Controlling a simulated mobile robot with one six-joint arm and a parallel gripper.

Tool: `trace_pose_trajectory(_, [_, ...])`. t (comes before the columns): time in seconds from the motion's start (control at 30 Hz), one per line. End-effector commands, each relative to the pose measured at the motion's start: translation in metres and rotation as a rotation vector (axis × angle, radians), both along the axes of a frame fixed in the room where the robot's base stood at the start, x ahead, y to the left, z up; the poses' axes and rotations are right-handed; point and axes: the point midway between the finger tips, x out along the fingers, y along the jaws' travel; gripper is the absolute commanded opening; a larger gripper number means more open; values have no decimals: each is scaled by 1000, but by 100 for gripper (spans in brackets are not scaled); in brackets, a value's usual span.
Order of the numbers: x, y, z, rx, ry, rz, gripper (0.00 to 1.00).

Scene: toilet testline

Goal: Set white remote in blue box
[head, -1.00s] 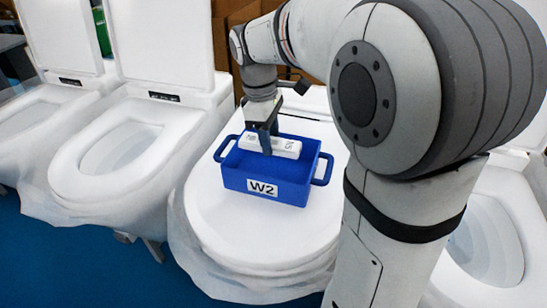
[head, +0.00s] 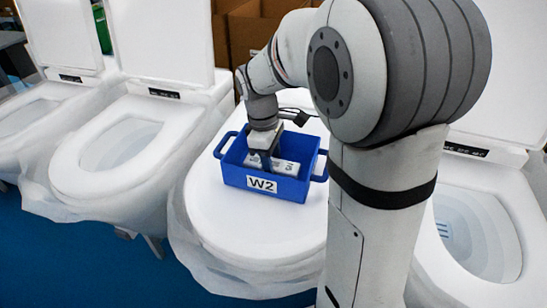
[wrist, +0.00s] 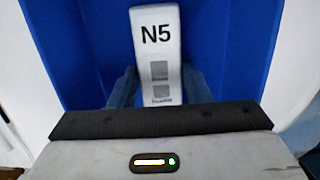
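The white remote (head: 285,167) is inside the blue box (head: 272,187), low between its walls. In the wrist view the remote (wrist: 158,45) shows the label "N5" and grey patches. The blue box, labelled "W2", stands on the closed white toilet lid. My gripper (head: 265,160) reaches down into the box. In the wrist view its two fingers (wrist: 160,85) lie on either side of the remote, close against its sides, and look shut on it. Whether the remote touches the box floor is hard to tell.
The box stands on the toilet lid (head: 240,232), with bare lid in front. Open-seat toilets stand to the left (head: 120,150) and right (head: 475,225). Cardboard boxes (head: 250,38) are behind. My arm hides part of the right side.

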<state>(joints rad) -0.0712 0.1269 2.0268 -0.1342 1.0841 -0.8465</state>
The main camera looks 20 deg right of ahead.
Motion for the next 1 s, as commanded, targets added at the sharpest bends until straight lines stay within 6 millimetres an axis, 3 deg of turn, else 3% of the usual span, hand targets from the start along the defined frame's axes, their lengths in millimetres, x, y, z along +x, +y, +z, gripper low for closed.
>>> trace_pose_trajectory(0.23, [0, 0, 1, 0, 0, -1, 63])
trace_pose_trajectory(0.57, [1, 0, 8, 0, -4, -1, 63])
trace_pose_trajectory(1.0, [8, 10, 93, 1, -4, -2, 63])
